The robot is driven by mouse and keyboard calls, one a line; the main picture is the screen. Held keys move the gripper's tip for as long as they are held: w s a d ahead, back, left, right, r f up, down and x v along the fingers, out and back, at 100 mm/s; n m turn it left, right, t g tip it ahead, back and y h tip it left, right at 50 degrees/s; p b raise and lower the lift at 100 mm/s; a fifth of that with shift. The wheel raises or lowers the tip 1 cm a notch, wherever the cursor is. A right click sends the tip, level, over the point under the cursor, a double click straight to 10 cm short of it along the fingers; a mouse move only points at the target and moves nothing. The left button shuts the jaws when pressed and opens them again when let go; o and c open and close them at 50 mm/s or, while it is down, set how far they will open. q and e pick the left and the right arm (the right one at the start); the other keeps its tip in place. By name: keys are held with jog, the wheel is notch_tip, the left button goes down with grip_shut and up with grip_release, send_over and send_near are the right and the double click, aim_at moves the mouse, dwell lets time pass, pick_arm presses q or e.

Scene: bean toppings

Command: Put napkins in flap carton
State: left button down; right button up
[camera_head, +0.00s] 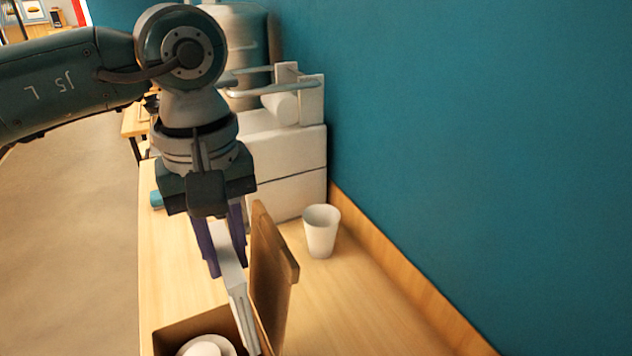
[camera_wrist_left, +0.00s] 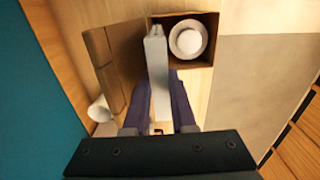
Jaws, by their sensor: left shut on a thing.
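My left gripper (camera_head: 222,245) is shut on a long white bundle, the napkins (camera_head: 236,290), which hangs down from the fingers. In the left wrist view the napkins (camera_wrist_left: 156,75) lie between the purple fingers (camera_wrist_left: 158,98), with their far end at the edge of the carton opening. The brown flap carton (camera_head: 170,340) is open at the bottom of the head view, and its raised flap (camera_head: 268,270) stands beside the napkins. The carton also shows in the left wrist view (camera_wrist_left: 208,60). My right gripper is not in view.
A round white item (camera_wrist_left: 187,40) sits inside the carton. A white cup (camera_head: 321,230) stands on the wooden counter (camera_head: 335,310) near the teal wall (camera_head: 450,130). A white boxy unit (camera_head: 290,165) and a metal urn (camera_head: 245,50) stand behind.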

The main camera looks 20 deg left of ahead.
pick_arm(q)
jog(key=shift+f+b, duration=6.95)
jog(key=shift+f, duration=0.25)
notch_tip(320, 180, down, 3)
jog(key=b, duration=0.3)
jog(key=shift+f, duration=0.2)
jog(key=c, duration=0.7)
grip_release()
jog(key=shift+o, duration=0.2)
